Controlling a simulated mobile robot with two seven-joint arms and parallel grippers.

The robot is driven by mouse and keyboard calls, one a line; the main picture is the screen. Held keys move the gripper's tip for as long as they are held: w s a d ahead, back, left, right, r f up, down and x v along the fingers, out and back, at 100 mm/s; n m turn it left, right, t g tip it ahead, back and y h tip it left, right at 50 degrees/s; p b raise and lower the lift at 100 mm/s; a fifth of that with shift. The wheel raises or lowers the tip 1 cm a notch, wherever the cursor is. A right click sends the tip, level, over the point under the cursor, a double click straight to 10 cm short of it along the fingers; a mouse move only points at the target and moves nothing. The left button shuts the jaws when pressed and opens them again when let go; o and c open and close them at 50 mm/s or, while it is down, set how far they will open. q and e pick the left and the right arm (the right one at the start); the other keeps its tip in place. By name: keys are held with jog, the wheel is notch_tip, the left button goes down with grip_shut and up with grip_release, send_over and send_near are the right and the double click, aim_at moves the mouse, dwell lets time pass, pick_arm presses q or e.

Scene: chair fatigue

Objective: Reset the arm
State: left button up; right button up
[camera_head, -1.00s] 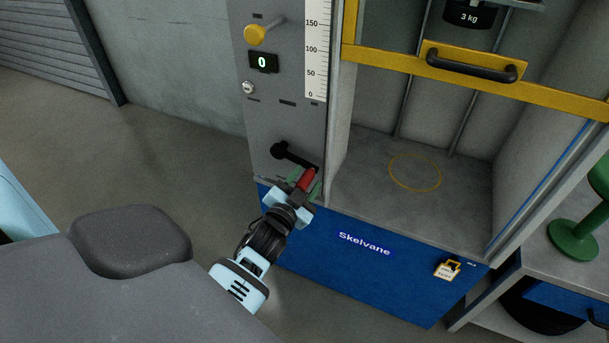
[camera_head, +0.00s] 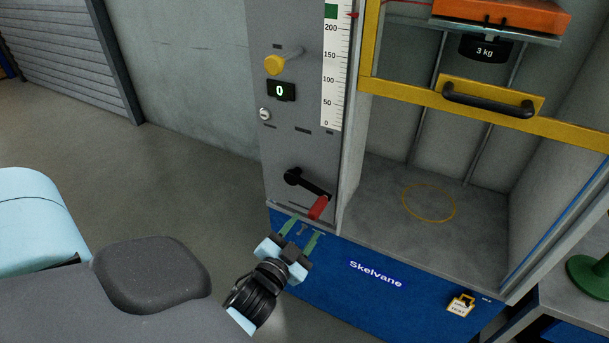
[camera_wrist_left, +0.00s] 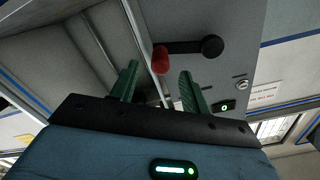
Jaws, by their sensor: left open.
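My left gripper (camera_head: 300,231) is open and empty, its green fingers just below the red grip (camera_head: 318,207) of a black crank handle (camera_head: 305,184) on the machine's grey front panel. In the left wrist view, the red grip (camera_wrist_left: 160,58) shows beyond and between the two open green fingers (camera_wrist_left: 158,85), apart from them. The crank's black arm (camera_wrist_left: 190,47) runs from the grip to its hub on the panel. My right gripper is not in view.
The panel carries a yellow knob (camera_head: 275,65), a display reading 0 (camera_head: 281,91) and a scale (camera_head: 333,95). A yellow-framed guard with a black handle (camera_head: 488,100) crosses the bay. A 3 kg weight (camera_head: 484,49) hangs behind it. A padlock (camera_head: 461,304) is on the blue base.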

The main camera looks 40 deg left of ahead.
pick_arm(q)
jog(key=s+d+f+n+g+h, duration=0.15)
jog(key=s+d+f+g, duration=0.35)
jog(key=s, duration=0.7)
jog(key=s+d+f+g+h, duration=0.2)
jog(key=s+d+f+h, duration=0.15)
jog(key=s+f, duration=0.65)
jog(key=s+d+f+g+h, duration=0.1)
jog(key=s+d+f+g, duration=0.35)
jog(key=s, duration=0.85)
jog(key=w+r+t+p, duration=0.1)
jog(key=w+r+p, duration=0.1)
jog(key=r+p, duration=0.4)
jog(key=w+r+t+p, duration=0.2)
jog(key=r+p, duration=0.5)
jog(key=r, duration=0.1)
jog(key=shift+w+d+r+p, duration=0.15)
jog(key=shift+w+r+p, duration=0.1)
jog(key=shift+r+p, duration=0.1)
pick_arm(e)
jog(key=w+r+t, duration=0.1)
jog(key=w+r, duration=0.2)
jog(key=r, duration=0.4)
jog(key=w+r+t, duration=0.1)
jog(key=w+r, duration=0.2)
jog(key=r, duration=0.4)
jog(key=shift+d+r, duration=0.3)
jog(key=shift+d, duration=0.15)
